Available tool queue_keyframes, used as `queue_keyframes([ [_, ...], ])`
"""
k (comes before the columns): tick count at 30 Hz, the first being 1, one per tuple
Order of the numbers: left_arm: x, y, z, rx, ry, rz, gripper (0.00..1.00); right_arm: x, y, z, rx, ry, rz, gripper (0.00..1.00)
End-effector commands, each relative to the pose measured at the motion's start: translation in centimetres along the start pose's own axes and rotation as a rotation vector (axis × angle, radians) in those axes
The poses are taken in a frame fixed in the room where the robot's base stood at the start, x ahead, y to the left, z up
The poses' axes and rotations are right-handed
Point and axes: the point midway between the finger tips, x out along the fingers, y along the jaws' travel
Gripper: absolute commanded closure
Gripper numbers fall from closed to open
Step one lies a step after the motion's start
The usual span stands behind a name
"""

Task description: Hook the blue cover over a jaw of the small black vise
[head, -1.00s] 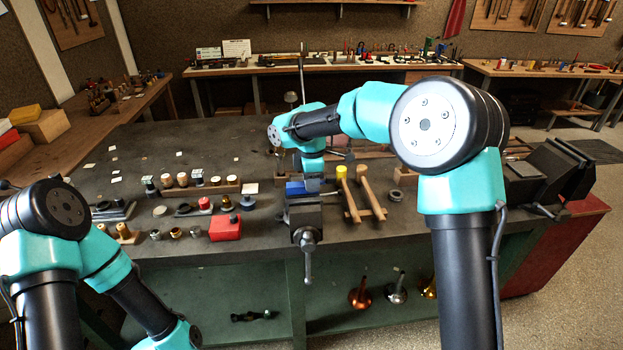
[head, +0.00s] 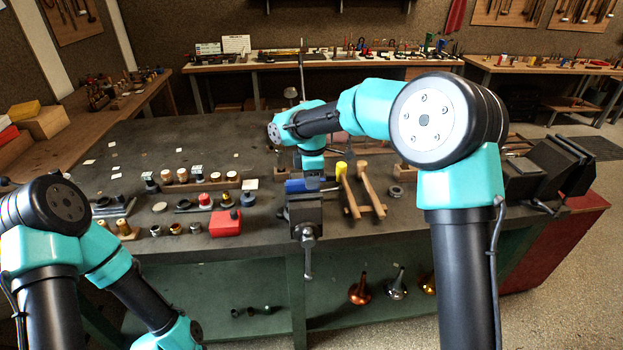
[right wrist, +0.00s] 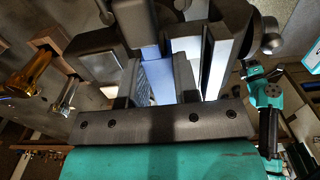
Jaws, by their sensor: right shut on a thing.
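The small black vise (head: 306,212) stands at the front edge of the bench, its handle hanging below. The blue cover (head: 296,186) shows at the top of the vise, by its jaws. My right gripper (head: 313,183) points down over the vise and is shut on the cover. In the right wrist view, the blue cover (right wrist: 152,62) shows between my fingers, close to dark metal parts of the vise (right wrist: 124,28). I cannot tell whether the cover is hooked over a jaw or only touches it. My left gripper is out of view; only the left arm shows.
Two mallets, one yellow-headed (head: 341,169), stand in a wooden rack just right of the vise. A red box (head: 226,223) and several small parts lie to the left. A larger black vise (head: 548,170) stands at far right. The back left of the bench is mostly clear.

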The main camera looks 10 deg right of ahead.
Motion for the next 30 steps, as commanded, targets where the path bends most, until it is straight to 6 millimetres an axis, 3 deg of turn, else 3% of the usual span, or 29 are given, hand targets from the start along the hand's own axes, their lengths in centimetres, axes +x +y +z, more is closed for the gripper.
queue_keyframes([
  [3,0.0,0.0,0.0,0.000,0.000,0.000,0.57,0.0,0.0,0.0,0.000,0.000,0.000,0.96],
  [4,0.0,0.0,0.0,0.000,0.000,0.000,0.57,0.0,0.0,0.0,0.000,0.000,0.000,0.71],
  [13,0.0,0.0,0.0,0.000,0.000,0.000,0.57,0.0,0.0,0.0,0.000,0.000,0.000,0.42],
  [23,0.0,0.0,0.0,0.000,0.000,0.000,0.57,-0.3,0.0,0.0,0.000,0.000,0.001,0.42],
  [30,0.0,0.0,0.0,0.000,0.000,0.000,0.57,-2.8,0.1,0.0,0.000,0.002,0.003,0.42],
])
